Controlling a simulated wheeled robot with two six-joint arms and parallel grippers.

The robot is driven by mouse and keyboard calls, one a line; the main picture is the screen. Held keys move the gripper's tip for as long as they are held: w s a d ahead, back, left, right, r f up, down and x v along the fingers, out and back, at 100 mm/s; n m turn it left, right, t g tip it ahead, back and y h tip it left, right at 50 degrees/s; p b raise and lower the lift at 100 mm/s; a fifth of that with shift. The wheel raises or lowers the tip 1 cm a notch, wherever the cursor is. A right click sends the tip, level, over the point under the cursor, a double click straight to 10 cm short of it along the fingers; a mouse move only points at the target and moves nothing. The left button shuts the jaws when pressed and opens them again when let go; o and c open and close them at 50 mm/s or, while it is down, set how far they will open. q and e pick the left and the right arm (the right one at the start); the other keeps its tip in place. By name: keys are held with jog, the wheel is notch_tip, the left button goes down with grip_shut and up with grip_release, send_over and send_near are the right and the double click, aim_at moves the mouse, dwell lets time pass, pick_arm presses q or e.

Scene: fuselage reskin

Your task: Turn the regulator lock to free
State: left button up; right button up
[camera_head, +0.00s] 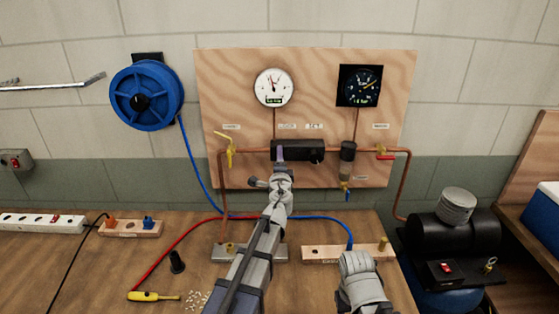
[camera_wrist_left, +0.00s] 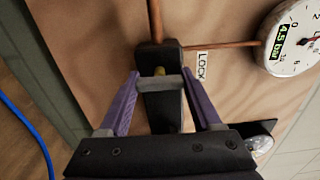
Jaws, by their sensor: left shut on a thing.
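The regulator is a black block (camera_head: 312,157) on the copper pipe of the wooden board, below the small LOCK label (camera_head: 287,126). My left gripper (camera_head: 280,153) is at its left part, and its arm hides some of the board below. In the left wrist view my purple fingers (camera_wrist_left: 161,78) stand on either side of a grey bar (camera_wrist_left: 160,85) across the black body and are shut on its ends. The LOCK label (camera_wrist_left: 201,66) is just right of it. My right gripper (camera_head: 360,270) is low in the head view, away from the board; its fingers cannot be made out.
A white gauge (camera_head: 274,87) and a black gauge (camera_head: 359,86) hang above. A yellow-handled valve (camera_head: 229,148) is left of the regulator and a red-handled valve (camera_head: 386,154) right. A compressor (camera_head: 452,237) stands at right.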

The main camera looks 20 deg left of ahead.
pick_arm(q)
jog(key=o, duration=1.4)
jog(key=v, duration=0.7)
jog(key=shift+s+d, duration=0.15)
jog(key=shift+s, duration=0.25)
